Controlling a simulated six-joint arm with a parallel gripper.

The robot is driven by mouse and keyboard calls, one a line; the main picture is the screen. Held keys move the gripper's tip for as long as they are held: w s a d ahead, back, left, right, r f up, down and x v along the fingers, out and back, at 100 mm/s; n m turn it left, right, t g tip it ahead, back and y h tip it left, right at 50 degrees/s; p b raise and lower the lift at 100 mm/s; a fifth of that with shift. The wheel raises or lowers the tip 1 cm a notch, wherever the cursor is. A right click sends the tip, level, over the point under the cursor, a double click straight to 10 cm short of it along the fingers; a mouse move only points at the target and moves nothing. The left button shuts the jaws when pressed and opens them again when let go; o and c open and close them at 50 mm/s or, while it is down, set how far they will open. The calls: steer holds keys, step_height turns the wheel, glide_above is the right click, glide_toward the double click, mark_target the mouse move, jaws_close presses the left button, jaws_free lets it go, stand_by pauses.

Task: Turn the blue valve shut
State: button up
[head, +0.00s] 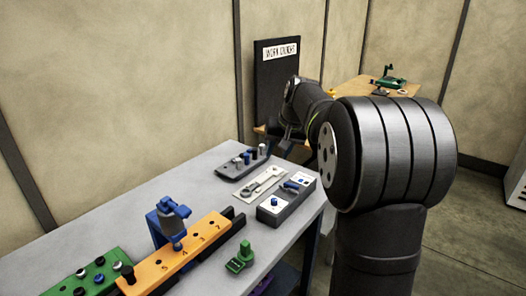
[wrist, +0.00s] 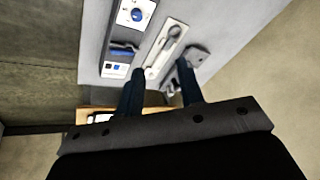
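A grey control box (head: 287,206) sits near the right edge of the grey table. On it are a round blue knob on a white plate (head: 274,202) and a blue lever-like handle (head: 291,185); I cannot tell for sure which is the valve. In the wrist view the blue knob (wrist: 137,14) is at the top, with the blue handle (wrist: 123,52) below it. My gripper (wrist: 163,76) is open and empty, its two dark fingers apart. In the head view my gripper (head: 290,134) is beyond the table's far right end, away from the box and partly hidden by my arm.
A wrench on a pale tray (head: 260,185) and a grey block with pegs (head: 242,164) lie beside the box. An orange numbered bar (head: 180,252), a blue clamp (head: 168,220), a green block (head: 240,258) and a green board (head: 90,280) are nearer. A wooden table (head: 365,88) stands behind.

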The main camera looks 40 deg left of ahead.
steer(key=s+n, duration=0.1)
steer(key=s+a+r+n, duration=0.1)
steer(key=s+n, duration=0.1)
steer(key=s+a+n, duration=0.1)
steer(key=s, duration=0.1)
steer(key=shift+r+n+g, duration=0.15)
steer(key=shift+n+g, duration=0.15)
steer(key=shift+n, duration=0.1)
steer(key=m+g+y, duration=0.2)
steer(key=m+y, duration=0.7)
steer(key=m, duration=2)
glide_toward(295, 185)
steer(key=shift+m, duration=0.3)
steer(key=x, duration=0.8)
